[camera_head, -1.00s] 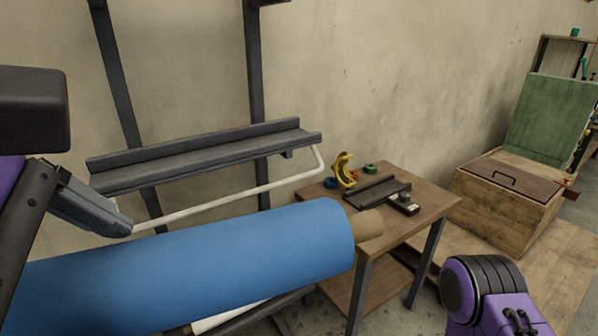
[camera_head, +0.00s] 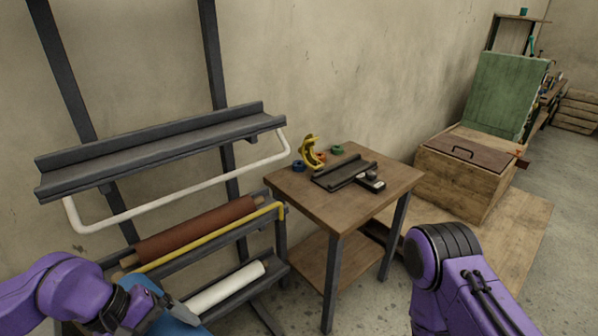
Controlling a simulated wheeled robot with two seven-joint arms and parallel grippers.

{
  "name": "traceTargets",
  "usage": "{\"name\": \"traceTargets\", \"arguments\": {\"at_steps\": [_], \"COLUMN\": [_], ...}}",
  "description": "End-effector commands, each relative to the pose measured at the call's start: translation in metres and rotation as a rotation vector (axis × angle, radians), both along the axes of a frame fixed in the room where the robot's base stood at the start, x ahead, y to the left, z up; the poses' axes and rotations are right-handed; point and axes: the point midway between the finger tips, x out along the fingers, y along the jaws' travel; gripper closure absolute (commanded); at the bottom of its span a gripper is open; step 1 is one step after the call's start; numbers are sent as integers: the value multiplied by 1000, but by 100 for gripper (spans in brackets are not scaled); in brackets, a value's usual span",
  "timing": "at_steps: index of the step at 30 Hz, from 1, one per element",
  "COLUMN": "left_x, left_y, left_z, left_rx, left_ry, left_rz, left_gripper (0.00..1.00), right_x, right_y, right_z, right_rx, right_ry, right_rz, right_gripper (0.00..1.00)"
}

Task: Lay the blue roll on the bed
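Only a small part of the blue roll (camera_head: 176,324) shows at the bottom left edge; the rest is hidden by my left arm or out of frame. My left gripper (camera_head: 180,310) is over that blue part, and I cannot tell whether it grips it. My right arm is at the lower right, with its gripper out of view. A long grey trough (camera_head: 160,146) on the wall rack is empty. A small dark trough (camera_head: 343,172) lies on the wooden table. I cannot tell which of these is the bed.
A white bar (camera_head: 180,199) hangs in front of the grey trough. Below it the rack holds a brown roll (camera_head: 196,228), a yellow bar (camera_head: 210,238) and a white roll (camera_head: 228,287). The wooden table (camera_head: 310,205) carries a yellow tool (camera_head: 311,152). A wooden chest (camera_head: 462,180) stands behind.

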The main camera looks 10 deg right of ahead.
Motion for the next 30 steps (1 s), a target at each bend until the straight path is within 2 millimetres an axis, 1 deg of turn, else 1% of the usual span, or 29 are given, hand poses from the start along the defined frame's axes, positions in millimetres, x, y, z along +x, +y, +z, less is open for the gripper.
{"name": "traceTargets", "arguments": {"at_steps": [1,3,6,9,13,19,30], "left_x": [8,18,32,43,53,65,64], "left_y": [2,4,8,10,12,15,15], "left_z": [-18,-44,-78,-105,-130,-159,-156], "left_rx": [3,2,2,1,-1,-3,-6], "left_ry": [5,5,3,0,-2,-4,-6], "left_rz": [-57,-145,-259,-351,-441,-546,-540], "left_gripper": [92,92,92,92,92,92,92], "right_x": [0,0,0,0,0,0,0], "right_y": [0,0,0,0,0,0,0], "right_z": [1,1,1,1,1,1,1], "right_rx": [0,0,0,0,0,0,0], "right_ry": [0,0,0,0,0,0,0], "right_rz": [0,0,0,0,0,0,0], "right_gripper": [57,57,57,57,57,57,57]}}
